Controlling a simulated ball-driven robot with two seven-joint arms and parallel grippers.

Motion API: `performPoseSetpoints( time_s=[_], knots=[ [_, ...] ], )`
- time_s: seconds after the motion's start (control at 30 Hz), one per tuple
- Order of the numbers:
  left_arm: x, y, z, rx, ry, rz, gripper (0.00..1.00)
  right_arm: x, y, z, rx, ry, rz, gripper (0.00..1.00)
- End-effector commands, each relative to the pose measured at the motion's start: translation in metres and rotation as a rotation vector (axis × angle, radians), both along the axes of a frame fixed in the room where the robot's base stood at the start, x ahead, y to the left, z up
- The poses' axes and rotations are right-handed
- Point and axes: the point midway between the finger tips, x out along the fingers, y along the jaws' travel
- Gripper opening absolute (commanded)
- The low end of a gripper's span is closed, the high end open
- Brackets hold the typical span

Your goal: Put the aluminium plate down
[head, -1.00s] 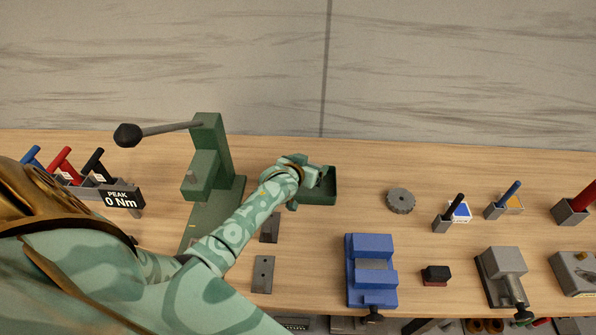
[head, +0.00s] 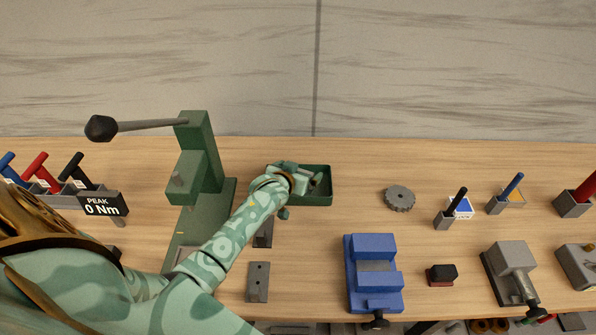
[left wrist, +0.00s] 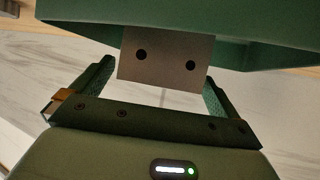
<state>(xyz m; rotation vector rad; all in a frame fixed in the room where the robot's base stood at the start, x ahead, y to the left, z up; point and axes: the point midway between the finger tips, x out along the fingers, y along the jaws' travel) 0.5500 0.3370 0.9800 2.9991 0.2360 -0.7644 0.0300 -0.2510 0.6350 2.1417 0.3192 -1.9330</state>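The aluminium plate (left wrist: 165,62), grey with two dark holes, stands between the two fingers of my left gripper (left wrist: 160,85) in the left wrist view. The tray also shows close behind the plate in the left wrist view (left wrist: 260,25). Whether the plate touches the tray floor cannot be told. My right gripper is not in view.
Two grey plates lie on the bench in front of the tray, one (head: 258,282) clear and one (head: 263,235) partly behind my arm. A green press (head: 200,165) stands left, a blue vice (head: 373,275) front right, a round gear (head: 399,198) to the right.

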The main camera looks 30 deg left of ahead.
Motion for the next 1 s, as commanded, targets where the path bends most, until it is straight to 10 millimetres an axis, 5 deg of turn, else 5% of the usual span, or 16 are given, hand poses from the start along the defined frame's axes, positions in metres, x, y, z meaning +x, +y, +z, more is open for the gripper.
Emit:
performPoseSetpoints(
  time_s=[0.17,0.7,1.0],
  knots=[
    [-0.005,-0.001,0.005,-0.001,0.000,0.000,1.00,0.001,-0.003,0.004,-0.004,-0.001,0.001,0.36],
    [-0.097,-0.015,0.057,-0.001,0.000,0.000,1.00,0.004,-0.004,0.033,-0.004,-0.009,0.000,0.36],
    [-0.104,-0.016,0.060,0.000,-0.001,0.001,1.00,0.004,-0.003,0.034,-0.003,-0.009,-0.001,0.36]
  ],
)
